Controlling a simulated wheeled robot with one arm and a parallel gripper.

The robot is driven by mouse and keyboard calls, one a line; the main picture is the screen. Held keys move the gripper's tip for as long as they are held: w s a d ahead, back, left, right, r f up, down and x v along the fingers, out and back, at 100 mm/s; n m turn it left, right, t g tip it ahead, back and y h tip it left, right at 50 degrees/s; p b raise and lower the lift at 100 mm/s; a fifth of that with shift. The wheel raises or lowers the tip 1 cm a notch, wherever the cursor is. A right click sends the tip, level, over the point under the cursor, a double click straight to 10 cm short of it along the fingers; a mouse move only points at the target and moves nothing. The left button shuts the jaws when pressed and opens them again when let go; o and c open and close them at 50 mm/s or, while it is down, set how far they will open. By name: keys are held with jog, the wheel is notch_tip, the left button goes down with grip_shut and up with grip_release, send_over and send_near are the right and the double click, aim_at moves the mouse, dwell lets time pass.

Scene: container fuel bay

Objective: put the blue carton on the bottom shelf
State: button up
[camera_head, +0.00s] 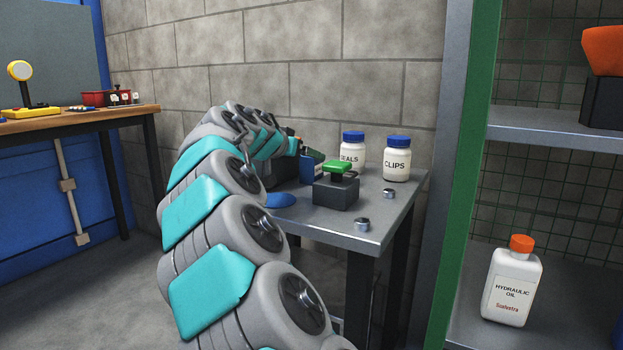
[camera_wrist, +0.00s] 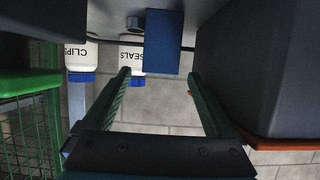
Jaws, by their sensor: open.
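The blue carton (camera_head: 307,168) stands on the small metal table (camera_head: 335,222), partly hidden by the green-topped block in front of it. In the wrist view the blue carton (camera_wrist: 163,42) shows upside down, in line with the gap between my fingers. My gripper (camera_wrist: 160,72) is open and empty, its fingertips near the carton's top edge; I cannot tell how far apart they are in depth. The lower shelf (camera_head: 570,305) of the green-posted rack is at the right, holding a white hydraulic oil bottle (camera_head: 512,282).
White SEALS (camera_head: 352,152) and CLIPS (camera_head: 397,160) jars stand at the table's back. A dark block with a green top (camera_head: 336,188) and two metal nuts sit in front. A large dark object (camera_wrist: 255,65) is close beside the carton. A blue disc (camera_head: 280,201) lies near my arm.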

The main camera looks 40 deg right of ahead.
jog(key=shift+w+d+f+p, duration=0.1)
jog(key=shift+d+f+p, duration=0.2)
jog(key=shift+d+p, duration=0.1)
jog(key=p+x, duration=0.1)
jog(key=x, duration=0.5)
jog(key=shift+w+d+f+p, duration=0.2)
jog(key=shift+d+p, duration=0.1)
jog(key=shift+p, duration=0.05)
jog(key=shift+a, duration=0.1)
grip_shut()
jog(key=shift+r, duration=0.1)
